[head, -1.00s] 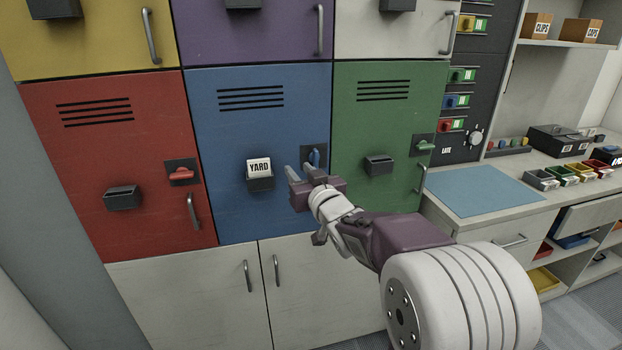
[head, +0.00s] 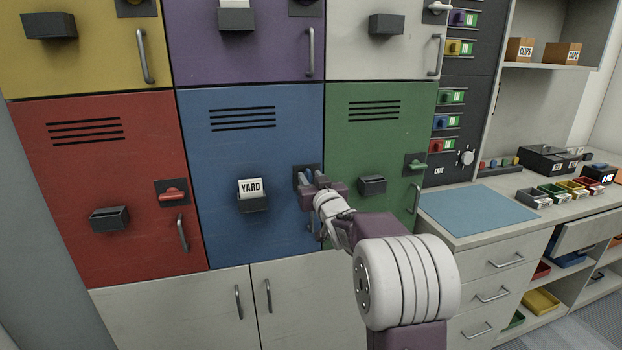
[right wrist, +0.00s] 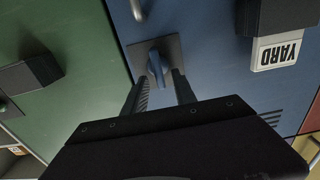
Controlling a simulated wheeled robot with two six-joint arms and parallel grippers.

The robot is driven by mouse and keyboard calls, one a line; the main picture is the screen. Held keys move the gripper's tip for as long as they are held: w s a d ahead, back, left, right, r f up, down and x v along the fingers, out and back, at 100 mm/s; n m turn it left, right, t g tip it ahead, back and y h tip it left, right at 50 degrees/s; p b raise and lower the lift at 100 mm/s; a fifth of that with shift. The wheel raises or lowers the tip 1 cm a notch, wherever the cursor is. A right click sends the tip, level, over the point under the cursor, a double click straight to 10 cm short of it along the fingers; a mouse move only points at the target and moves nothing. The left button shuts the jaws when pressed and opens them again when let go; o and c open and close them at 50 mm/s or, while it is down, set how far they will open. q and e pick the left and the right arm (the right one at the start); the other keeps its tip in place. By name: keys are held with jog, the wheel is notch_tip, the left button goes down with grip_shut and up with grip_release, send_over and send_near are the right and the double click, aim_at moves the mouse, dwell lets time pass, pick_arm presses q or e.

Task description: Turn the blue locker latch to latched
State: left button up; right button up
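The blue locker (head: 232,190) is closed, in the lower row between the red and green lockers. Its blue latch (right wrist: 157,66) sits on a dark square plate at the door's right side. The latch handle stands roughly upright, unlike the level red and green ones. My right gripper (head: 310,178) is at the latch and partly hides it in the head view. In the right wrist view my right gripper (right wrist: 161,80) is open, with its fingertips on either side of the latch's lower part. Contact cannot be told. My left gripper is out of view.
A bin with a YARD card (head: 252,200) sticks out left of the latch. The green locker (head: 375,140), with its own bin (head: 372,185) and green latch (head: 415,168), is to the right. A counter with a blue mat (head: 478,210) stands farther right.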

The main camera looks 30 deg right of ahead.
grip_shut()
jog(key=shift+f, duration=0.1)
jog(key=n+b, duration=0.3)
jog(key=shift+a+f, duration=0.2)
jog(key=shift+a, duration=0.05)
jog(key=n+b, duration=0.3)
jog(key=n, duration=0.2)
jog(key=n+b, duration=0.3)
jog(key=n, duration=0.2)
jog(key=a+f+n+b, duration=0.1)
jog(key=n+b, duration=0.2)
jog(key=n, duration=0.1)
jog(key=shift+w+n+b, duration=0.2)
jog(key=shift+n+b, duration=0.2)
